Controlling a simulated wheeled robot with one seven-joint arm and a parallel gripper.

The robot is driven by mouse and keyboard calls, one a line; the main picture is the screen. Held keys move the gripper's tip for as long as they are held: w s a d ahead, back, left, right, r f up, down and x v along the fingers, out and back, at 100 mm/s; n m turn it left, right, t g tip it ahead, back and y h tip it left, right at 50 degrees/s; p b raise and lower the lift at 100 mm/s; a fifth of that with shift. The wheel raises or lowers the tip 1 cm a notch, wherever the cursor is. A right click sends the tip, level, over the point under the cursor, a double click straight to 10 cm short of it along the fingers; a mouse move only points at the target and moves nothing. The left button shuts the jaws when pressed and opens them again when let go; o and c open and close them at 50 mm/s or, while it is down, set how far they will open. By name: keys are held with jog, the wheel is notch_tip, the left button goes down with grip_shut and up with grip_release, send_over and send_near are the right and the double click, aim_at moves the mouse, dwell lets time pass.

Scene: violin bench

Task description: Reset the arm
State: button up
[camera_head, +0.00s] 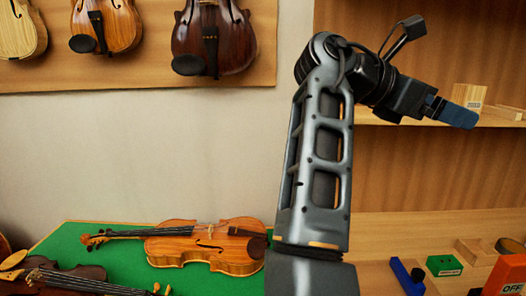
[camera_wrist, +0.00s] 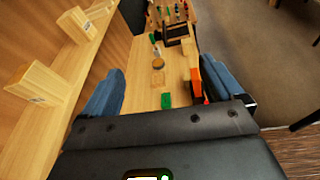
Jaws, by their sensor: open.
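My gripper (camera_head: 456,111) is at the upper right in the head view, with my arm raised and its end pointing right and slightly down. It is in front of the wooden shelf. In the wrist view my gripper (camera_wrist: 160,92) shows two blue fingers spread wide apart, with nothing between them. The bench lies below and beyond the fingers, apart from them.
A wooden shelf (camera_head: 400,118) holds a labelled block (camera_head: 468,97). Violins lie on a green mat (camera_head: 52,243) at lower left, including an orange violin (camera_head: 205,246). Small items, including a green box (camera_head: 444,265) and a blue piece (camera_head: 405,276), stand on the bench at lower right.

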jog(key=d+f+t, duration=0.3)
jog(key=f+t, duration=0.1)
jog(key=f, duration=0.6)
jog(key=d+f+t, duration=0.2)
jog(key=f+t, duration=0.2)
jog(key=f, duration=0.5)
jog(key=s+f+t+y, duration=0.3)
jog(key=s+f, duration=0.2)
jog(key=f, duration=0.3)
jog(key=s+f+t+y, duration=0.2)
jog(key=s+f+y, duration=0.25)
jog(key=f, duration=0.35)
jog(key=s+a+f+m+y+b, duration=0.1)
jog(key=s+a+f+m+y, duration=0.15)
jog(key=s, duration=0.65)
jog(key=s+a+f+m+y, duration=0.2)
jog(key=s+a+f+y, duration=0.15)
jog(key=s, duration=0.55)
jog(key=s+a+r+m, duration=0.2)
jog(key=s+m, duration=0.4)
jog(key=s, duration=0.3)
jog(key=s+a+r+m+y, duration=0.1)
jog(key=s+a+r+m, duration=0.2)
jog(key=s+m, duration=0.3)
jog(key=s+r, duration=0.1)
jog(key=s, duration=0.2)
jog(key=shift+a+r+t, duration=0.25)
jog(key=shift+r+t, duration=0.05)
jog(key=shift+r, duration=0.05)
